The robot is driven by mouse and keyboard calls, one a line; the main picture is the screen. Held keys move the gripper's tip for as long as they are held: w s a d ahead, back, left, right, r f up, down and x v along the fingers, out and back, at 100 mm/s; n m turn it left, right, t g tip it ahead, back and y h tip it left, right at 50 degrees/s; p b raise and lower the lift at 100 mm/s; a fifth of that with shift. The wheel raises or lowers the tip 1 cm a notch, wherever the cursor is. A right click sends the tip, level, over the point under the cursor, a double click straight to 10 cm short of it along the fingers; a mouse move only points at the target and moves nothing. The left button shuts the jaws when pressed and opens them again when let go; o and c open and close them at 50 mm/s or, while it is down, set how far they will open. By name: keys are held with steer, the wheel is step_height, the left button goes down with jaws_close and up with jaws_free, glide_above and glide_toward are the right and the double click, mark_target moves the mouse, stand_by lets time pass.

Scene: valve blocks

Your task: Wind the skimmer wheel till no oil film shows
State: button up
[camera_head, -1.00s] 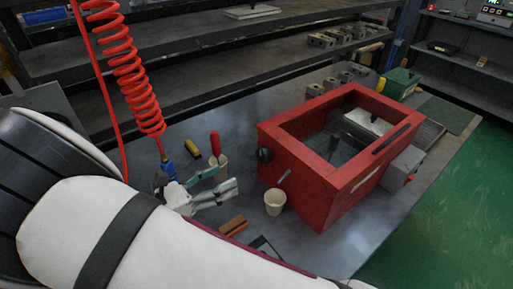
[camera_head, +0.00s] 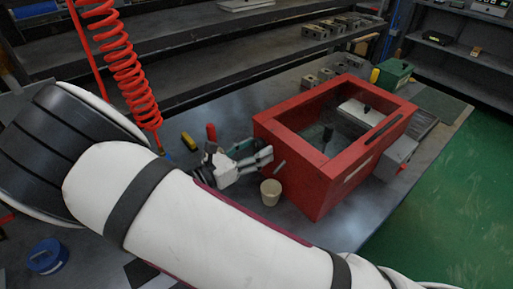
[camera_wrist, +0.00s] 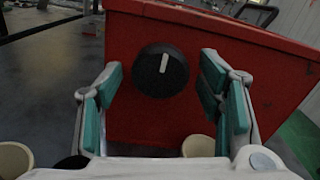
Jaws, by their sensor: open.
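The red open-topped tank (camera_head: 338,185) stands on the bench. A round black wheel (camera_wrist: 161,71) with a white mark pointing up is on its near face in the wrist view; in the head view it is hidden behind my gripper. My gripper (camera_head: 261,148) is open and empty, close to that face. In the wrist view, its teal-padded fingers (camera_wrist: 162,76) stand left and right of the wheel, with gaps on both sides. Dark liquid (camera_head: 312,139) shows inside the tank; I cannot tell whether a film lies on it.
A yellow item (camera_head: 189,142) and a red handle (camera_head: 211,132) are to the left. A grey box (camera_head: 400,154) is on the tank's right side.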

steer(key=shift+w+d, duration=0.2)
steer(key=shift+d, duration=0.1)
steer(key=c, duration=1.1)
steer(key=shift+c, duration=0.2)
steer(key=shift+m, duration=0.3)
